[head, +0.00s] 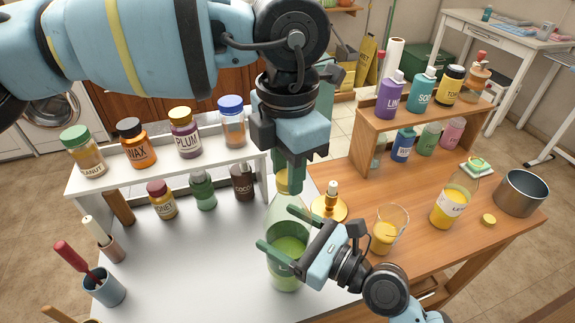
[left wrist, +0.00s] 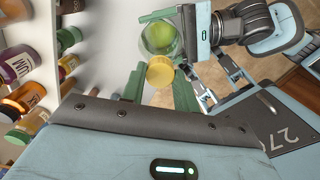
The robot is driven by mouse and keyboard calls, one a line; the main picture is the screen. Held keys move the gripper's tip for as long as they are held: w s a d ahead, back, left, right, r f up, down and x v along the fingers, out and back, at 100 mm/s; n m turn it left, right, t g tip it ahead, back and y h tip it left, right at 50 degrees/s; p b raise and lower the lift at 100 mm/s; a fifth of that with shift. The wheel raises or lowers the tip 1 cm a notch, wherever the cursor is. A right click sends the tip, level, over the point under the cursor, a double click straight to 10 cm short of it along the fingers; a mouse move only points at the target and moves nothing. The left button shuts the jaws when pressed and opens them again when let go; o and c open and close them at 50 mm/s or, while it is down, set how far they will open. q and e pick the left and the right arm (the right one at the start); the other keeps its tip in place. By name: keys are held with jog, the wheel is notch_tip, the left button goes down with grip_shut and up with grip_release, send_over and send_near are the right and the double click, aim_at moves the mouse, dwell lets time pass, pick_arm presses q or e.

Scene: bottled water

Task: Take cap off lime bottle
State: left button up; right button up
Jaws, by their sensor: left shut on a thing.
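The lime bottle (head: 287,274), clear with green liquid, stands upright on the white part of the table; it also shows in the left wrist view (left wrist: 160,38). My left gripper (head: 288,180) points down over its top, shut on the yellow cap (head: 281,187). The cap shows between the green fingers in the left wrist view (left wrist: 160,72). The fingers partly hide it in the head view, and I cannot tell whether it still sits on the neck. My right gripper (head: 282,232) comes from the lower right, its fingers closed around the bottle's body.
A white shelf (head: 230,166) with several labelled bottles stands at the left. A wooden shelf (head: 440,115) holds more at the right.

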pick_arm(q)
jog(key=n, duration=1.8)
jog(key=shift+n, duration=0.4)
jog(key=n, duration=0.6)
jog(key=o, duration=1.1)
jog(key=shift+r, duration=0.1)
